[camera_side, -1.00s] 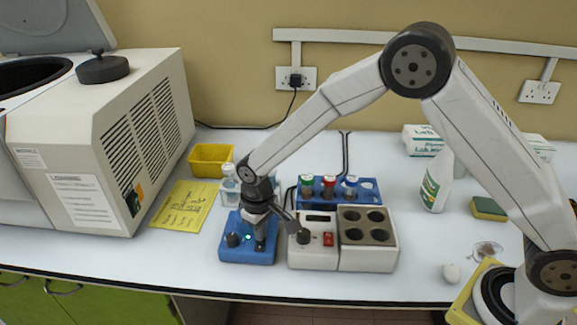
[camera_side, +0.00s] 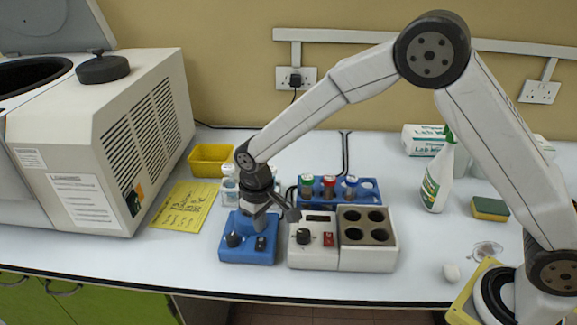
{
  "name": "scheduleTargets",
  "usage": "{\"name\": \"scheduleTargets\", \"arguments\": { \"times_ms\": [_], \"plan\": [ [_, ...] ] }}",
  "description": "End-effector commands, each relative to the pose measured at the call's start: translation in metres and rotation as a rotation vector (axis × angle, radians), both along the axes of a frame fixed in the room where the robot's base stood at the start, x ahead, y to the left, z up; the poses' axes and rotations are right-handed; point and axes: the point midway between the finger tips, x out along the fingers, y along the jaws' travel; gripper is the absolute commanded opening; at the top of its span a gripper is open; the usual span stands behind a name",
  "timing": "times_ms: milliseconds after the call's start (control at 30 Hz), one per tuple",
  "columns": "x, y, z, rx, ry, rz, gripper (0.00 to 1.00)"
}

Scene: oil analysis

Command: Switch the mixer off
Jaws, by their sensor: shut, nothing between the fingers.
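The blue mixer (camera_side: 247,253) stands near the front edge of the bench, left of the heater block. A black knob (camera_side: 233,240) is on its front left, and a dark rocker switch (camera_side: 262,243) is on its front right. No lit lamp shows on the mixer. My gripper (camera_side: 259,226) is shut and empty, just above and behind the switch, with a small gap seeming to show. My gripper hides the back part of the mixer.
The heater block (camera_side: 300,259) with a red switch stands close on the right. A blue rack (camera_side: 369,187) with capped vials is behind it. A large centrifuge (camera_side: 85,150), a yellow note (camera_side: 180,208) and a yellow tray (camera_side: 208,160) are at left. A spray bottle (camera_side: 434,185) stands at right.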

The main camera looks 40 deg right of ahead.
Motion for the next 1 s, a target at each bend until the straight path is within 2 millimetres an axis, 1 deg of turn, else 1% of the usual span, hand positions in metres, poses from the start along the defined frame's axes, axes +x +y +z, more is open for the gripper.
{"name": "scheduleTargets", "arguments": {
  "times_ms": [600, 733, 1000],
  "plan": [
    [0.0, 0.0, 0.035, 0.001, -0.002, 0.0, 0.0],
    [0.0, 0.0, 0.038, 0.001, -0.002, 0.0, 0.0],
    [0.0, 0.0, 0.038, 0.0, -0.001, 0.0, 0.0]
  ]
}}
